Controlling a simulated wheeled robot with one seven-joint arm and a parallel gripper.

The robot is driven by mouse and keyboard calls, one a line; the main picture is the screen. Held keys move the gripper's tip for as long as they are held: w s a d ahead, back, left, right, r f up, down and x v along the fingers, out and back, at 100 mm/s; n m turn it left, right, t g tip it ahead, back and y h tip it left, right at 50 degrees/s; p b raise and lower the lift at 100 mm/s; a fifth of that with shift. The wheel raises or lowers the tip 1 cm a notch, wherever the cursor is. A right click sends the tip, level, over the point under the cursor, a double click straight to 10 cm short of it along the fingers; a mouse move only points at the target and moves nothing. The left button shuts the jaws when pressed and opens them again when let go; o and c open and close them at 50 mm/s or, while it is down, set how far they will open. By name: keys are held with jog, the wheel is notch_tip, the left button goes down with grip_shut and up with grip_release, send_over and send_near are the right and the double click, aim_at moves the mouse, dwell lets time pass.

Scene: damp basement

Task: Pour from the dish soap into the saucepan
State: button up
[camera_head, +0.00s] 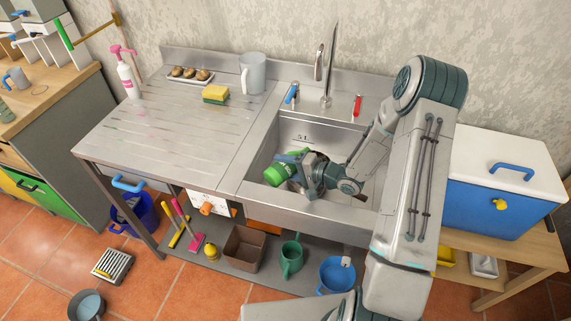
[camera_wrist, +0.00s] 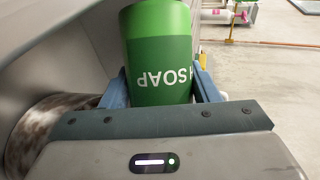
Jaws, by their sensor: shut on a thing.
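The dish soap (camera_head: 278,174) is a green bottle with a darker green part, held tilted over the sink. In the wrist view the bottle (camera_wrist: 158,50) stands between the fingers, its white "SOAP" lettering upside down. My gripper (camera_head: 304,172) is shut on it. A round metal thing with brown stains (camera_wrist: 45,125) shows at the left of the wrist view, beside the gripper; I cannot tell whether it is the saucepan. In the head view my gripper and arm cover part of the sink, and I cannot make out a saucepan there. No poured liquid is visible.
The steel sink (camera_head: 262,160) has a tall tap (camera_head: 329,70) behind it. A grey jug (camera_head: 252,73), a sponge (camera_head: 215,93) and a pump bottle (camera_head: 127,78) stand on the drainboard (camera_head: 165,130). A blue cooler (camera_head: 490,205) is at right. A dark round vessel (camera_head: 87,306) is on the floor.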

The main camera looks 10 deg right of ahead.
jog(key=shift+r, duration=0.15)
jog(key=shift+m+p, duration=0.3)
jog(key=shift+p, duration=0.1)
dwell(0.8)
